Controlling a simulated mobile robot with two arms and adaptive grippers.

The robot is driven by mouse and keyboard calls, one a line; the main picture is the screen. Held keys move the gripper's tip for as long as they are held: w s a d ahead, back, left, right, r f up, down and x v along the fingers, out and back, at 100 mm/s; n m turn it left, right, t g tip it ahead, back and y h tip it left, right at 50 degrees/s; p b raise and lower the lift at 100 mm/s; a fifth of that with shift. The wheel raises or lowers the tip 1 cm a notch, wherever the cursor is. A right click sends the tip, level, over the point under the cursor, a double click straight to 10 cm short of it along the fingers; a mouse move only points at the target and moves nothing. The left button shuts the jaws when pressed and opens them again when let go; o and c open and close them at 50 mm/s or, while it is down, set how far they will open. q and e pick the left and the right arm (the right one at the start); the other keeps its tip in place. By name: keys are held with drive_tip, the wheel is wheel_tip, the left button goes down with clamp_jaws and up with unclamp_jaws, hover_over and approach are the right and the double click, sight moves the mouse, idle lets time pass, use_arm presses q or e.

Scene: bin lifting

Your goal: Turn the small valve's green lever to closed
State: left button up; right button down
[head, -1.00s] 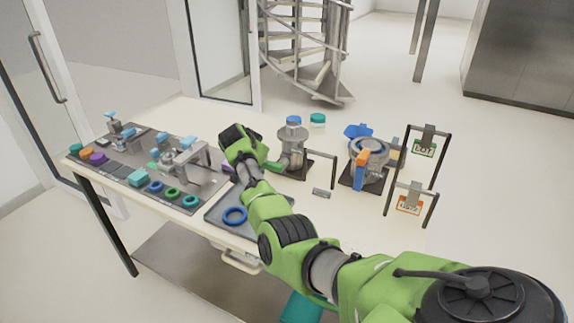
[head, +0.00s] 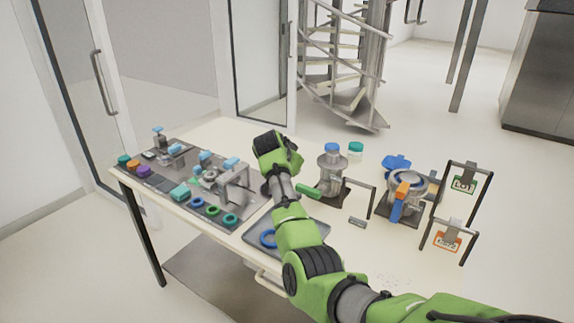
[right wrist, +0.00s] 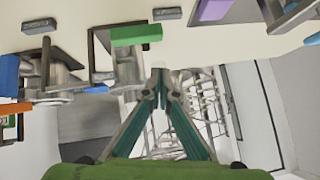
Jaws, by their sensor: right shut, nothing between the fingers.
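My left gripper is not in view.
A larger valve (head: 408,182) with an orange lever stands to the right, near two tag frames (head: 465,182). A tray (head: 315,230) with a blue ring lies by my forearm. A dark board (head: 225,205) with fittings and several rings fills the table's left side.

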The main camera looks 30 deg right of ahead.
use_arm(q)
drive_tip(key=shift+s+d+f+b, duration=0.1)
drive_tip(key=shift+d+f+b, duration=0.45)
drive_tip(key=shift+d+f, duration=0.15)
use_arm(e)
drive_tip(key=v, duration=0.5)
drive_tip(key=shift+w+d+r, duration=0.1)
drive_tip(key=shift+w+r, duration=0.1)
drive_tip(key=shift+r, duration=0.05)
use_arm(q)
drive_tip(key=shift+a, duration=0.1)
